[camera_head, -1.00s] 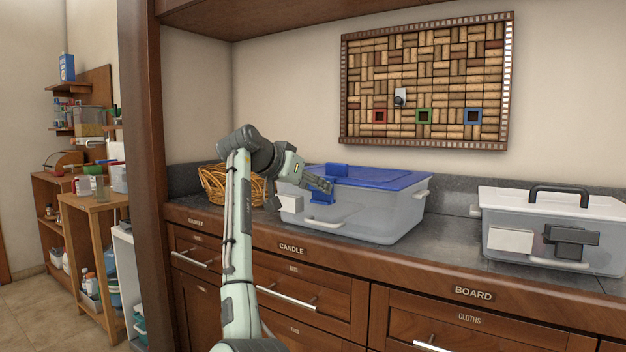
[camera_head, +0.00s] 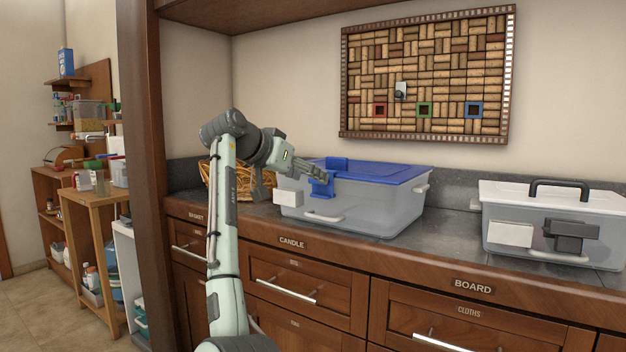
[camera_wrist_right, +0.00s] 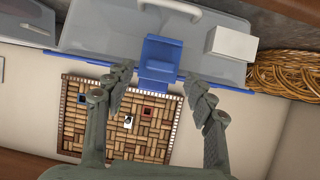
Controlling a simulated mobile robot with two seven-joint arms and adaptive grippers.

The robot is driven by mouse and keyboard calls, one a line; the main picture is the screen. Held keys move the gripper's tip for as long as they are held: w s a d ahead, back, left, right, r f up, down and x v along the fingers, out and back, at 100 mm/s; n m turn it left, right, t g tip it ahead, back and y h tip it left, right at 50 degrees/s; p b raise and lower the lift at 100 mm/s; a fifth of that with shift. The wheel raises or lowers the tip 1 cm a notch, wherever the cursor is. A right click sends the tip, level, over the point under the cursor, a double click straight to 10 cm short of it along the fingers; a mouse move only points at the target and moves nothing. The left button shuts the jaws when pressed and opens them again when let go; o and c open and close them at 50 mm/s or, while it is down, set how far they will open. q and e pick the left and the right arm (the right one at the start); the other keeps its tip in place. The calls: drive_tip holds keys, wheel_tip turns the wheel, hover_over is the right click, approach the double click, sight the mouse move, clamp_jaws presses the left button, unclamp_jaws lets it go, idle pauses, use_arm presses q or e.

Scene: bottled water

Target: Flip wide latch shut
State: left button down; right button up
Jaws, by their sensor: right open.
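A clear box (camera_head: 352,212) with a blue lid (camera_head: 375,172) stands on the counter. A wide blue latch (camera_head: 321,186) hangs at its front rim; it also shows in the right wrist view (camera_wrist_right: 163,52). I cannot tell whether the latch is fully flat against the wall. My right gripper (camera_head: 318,169) is beside the top of the latch, at rim height. In the right wrist view the fingers of my right gripper (camera_wrist_right: 160,79) are apart, with the latch between them in the picture and nothing held. My left gripper is not in view.
A white block (camera_head: 288,197) is on the box front. A wicker basket (camera_head: 225,182) stands behind my right arm. A second box (camera_head: 500,208) with a dark handle and grey latch (camera_head: 571,236) stands right. A cork board (camera_head: 427,75) hangs on the wall. The counter between the boxes is clear.

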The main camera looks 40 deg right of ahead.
drive_tip(key=v, duration=0.8)
drive_tip(key=shift+s+a, duration=0.15)
drive_tip(key=shift+a, duration=0.1)
drive_tip(key=shift+r, duration=0.1)
